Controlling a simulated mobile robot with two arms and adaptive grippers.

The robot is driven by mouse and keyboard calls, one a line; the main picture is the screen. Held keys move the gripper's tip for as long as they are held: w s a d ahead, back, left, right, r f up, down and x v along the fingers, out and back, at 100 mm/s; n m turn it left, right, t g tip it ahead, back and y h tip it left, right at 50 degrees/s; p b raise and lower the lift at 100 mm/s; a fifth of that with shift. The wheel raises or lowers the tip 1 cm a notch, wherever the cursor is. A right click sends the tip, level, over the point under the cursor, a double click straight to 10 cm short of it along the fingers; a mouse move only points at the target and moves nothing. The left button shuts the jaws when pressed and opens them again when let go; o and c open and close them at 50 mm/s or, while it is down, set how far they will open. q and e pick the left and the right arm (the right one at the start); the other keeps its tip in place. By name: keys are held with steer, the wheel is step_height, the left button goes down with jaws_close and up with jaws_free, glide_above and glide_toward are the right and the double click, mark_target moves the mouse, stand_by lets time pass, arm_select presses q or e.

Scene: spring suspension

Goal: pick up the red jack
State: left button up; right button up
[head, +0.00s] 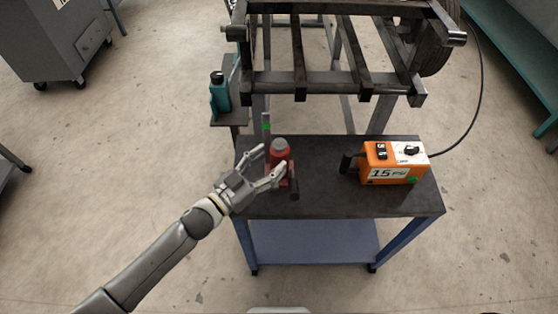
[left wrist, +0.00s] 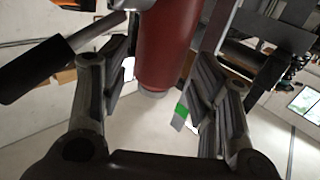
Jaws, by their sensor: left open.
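The red jack (head: 279,151) stands upright on the dark top of a small table (head: 330,200), near its left side. It has a grey cap and a black handle at its front. My left gripper (head: 269,162) is open, with its fingers on either side of the jack. In the left wrist view the red body of the jack (left wrist: 168,45) lies between the two open fingers (left wrist: 160,95), and a black handle (left wrist: 35,75) sticks out to the left. I cannot tell whether the fingers touch it. My right gripper is not in view.
An orange box (head: 392,163) marked 15 PSI stands on the table's right side, with a black cable. A dark metal frame (head: 345,82) stands behind the table. A teal bottle (head: 219,92) sits on a small shelf at the left. The table's front middle is clear.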

arm_select(q)
steer(key=shift+x, duration=1.2)
jaws_close()
steer(key=shift+r, duration=0.3)
